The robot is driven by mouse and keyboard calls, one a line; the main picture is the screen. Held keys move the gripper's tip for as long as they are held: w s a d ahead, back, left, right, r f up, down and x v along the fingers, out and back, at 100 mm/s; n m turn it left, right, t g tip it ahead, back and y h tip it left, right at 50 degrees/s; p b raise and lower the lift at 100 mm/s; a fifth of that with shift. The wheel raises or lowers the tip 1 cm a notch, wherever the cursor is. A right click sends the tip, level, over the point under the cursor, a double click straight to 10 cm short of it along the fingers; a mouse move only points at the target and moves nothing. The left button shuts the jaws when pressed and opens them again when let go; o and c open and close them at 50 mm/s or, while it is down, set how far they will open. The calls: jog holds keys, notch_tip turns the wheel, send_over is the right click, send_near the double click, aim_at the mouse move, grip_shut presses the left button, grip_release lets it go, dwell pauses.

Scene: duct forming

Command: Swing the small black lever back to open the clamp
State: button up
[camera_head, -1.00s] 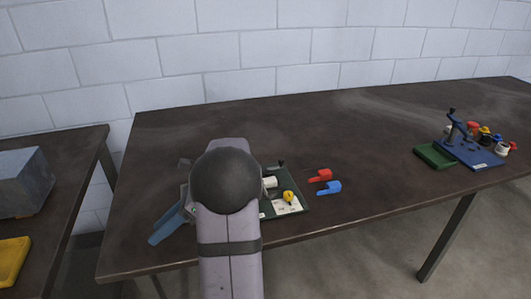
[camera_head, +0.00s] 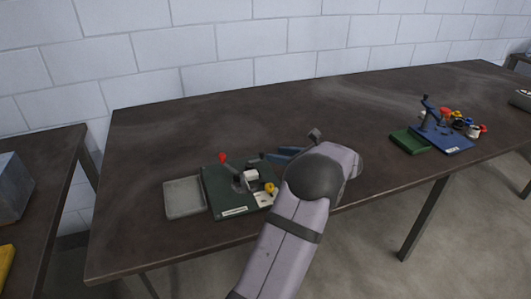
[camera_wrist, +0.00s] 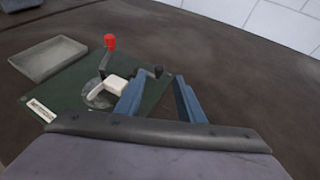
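The small black lever's knob (camera_wrist: 156,71) stands at the right rear of the green clamp fixture (camera_wrist: 70,95) in the wrist view. My gripper (camera_wrist: 158,80) has two blue fingers spread apart, and the black knob shows in the gap at their tips. I cannot tell whether either finger touches it. A white block (camera_wrist: 117,84) sits on the fixture, beside a round grey plate. A red-knobbed lever (camera_wrist: 110,42) stands upright behind it. In the head view the fixture (camera_head: 215,185) is left of my arm, and my blue fingers (camera_head: 285,154) reach toward its back right.
A shallow grey tray (camera_head: 184,197) lies left of the fixture. A yellow knob (camera_head: 270,188) is at the fixture's right side. The back of the table is clear.

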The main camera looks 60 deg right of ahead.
aim_at(263, 152)
jog(key=shift+p+x, duration=0.6)
jog(key=shift+x, duration=2.95)
jog(key=shift+c, duration=0.7)
grip_shut()
